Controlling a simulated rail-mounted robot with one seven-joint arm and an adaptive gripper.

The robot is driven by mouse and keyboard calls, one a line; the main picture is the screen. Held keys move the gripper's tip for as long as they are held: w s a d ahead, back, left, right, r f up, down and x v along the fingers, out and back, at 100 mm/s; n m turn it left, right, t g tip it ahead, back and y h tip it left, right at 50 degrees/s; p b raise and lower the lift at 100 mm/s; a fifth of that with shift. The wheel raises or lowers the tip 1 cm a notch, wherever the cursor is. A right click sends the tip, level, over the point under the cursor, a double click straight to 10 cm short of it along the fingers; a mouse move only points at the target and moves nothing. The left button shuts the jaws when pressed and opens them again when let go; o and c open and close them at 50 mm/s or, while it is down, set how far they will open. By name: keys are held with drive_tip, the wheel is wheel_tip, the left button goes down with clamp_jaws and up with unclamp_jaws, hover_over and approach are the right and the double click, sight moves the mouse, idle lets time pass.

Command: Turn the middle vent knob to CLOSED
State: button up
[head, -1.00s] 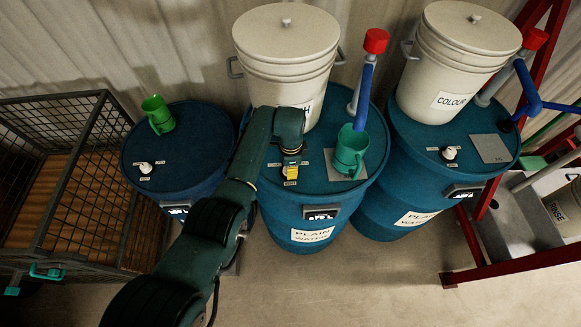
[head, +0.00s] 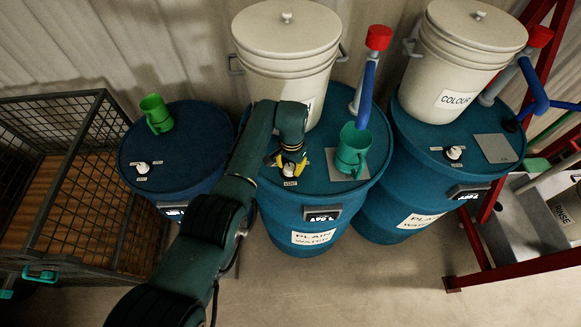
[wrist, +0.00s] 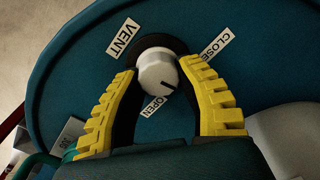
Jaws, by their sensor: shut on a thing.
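The middle vent knob (head: 289,171) is a white round knob on top of the middle blue drum (head: 325,200). In the wrist view the knob (wrist: 156,70) sits between the yellow fingers of my gripper (wrist: 157,66), one on its left and one on its right. My gripper also shows over the knob in the head view (head: 290,163), shut on it. The knob's dark pointer line faces lower right, between the OPEN label (wrist: 153,106) and the partly covered CLOSED label (wrist: 207,47). The VENT label (wrist: 123,37) lies at its upper left.
A green mug (head: 352,150) stands right of the knob on the same drum. A large white lidded bucket (head: 285,60) stands behind it, and a blue pipe with a red cap (head: 378,38) rises nearby. Similar drums with white knobs stand left (head: 142,169) and right (head: 454,153).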

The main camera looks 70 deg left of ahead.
sight(291, 166)
drive_tip(key=n, duration=0.4)
drive_tip(key=n+b, duration=0.1)
drive_tip(key=n, duration=0.2)
drive_tip(key=shift+s+f, duration=0.15)
drive_tip(key=shift+f, duration=0.1)
idle(0.3)
drive_tip(key=o, duration=1.2)
drive_tip(key=shift+a+r, duration=0.1)
drive_tip(key=shift+r, duration=0.05)
drive_tip(key=r, duration=1.2)
drive_tip(key=shift+w, duration=0.25)
